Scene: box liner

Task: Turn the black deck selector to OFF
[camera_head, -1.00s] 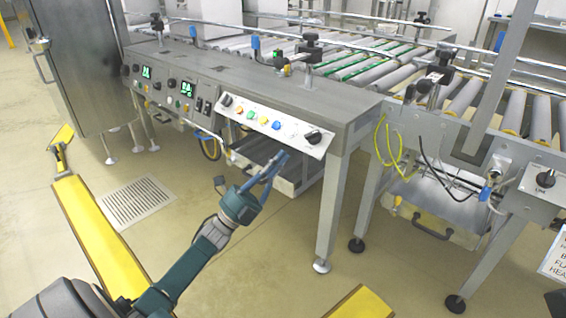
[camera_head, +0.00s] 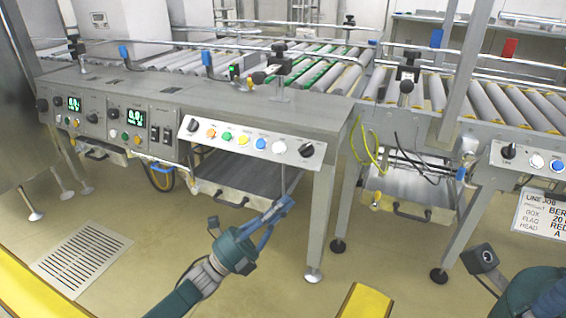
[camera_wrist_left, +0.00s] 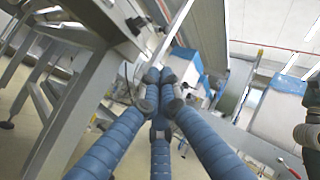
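A sloped white panel (camera_head: 250,140) on the grey machine carries several coloured buttons between two black knobs. One black knob (camera_head: 192,125) is at its left end and another black knob (camera_head: 306,150) at its right end. A third black knob (camera_head: 508,151) is on the panel at the far right. The lettering is too small to tell which is the deck selector or its setting. My left gripper (camera_head: 287,202) is below the white panel's right end, apart from it. Its blue fingers meet at the tips in the left wrist view (camera_wrist_left: 158,75), with nothing held. My right gripper (camera_head: 553,298) is partly cut off.
Roller conveyors (camera_head: 450,95) run behind the panels. The table leg (camera_head: 322,220) stands right of my left gripper. A drawer-like tray (camera_head: 240,180) is under the machine, with yellow cable (camera_head: 365,150) to the right. Yellow barriers (camera_head: 362,302) stand in front.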

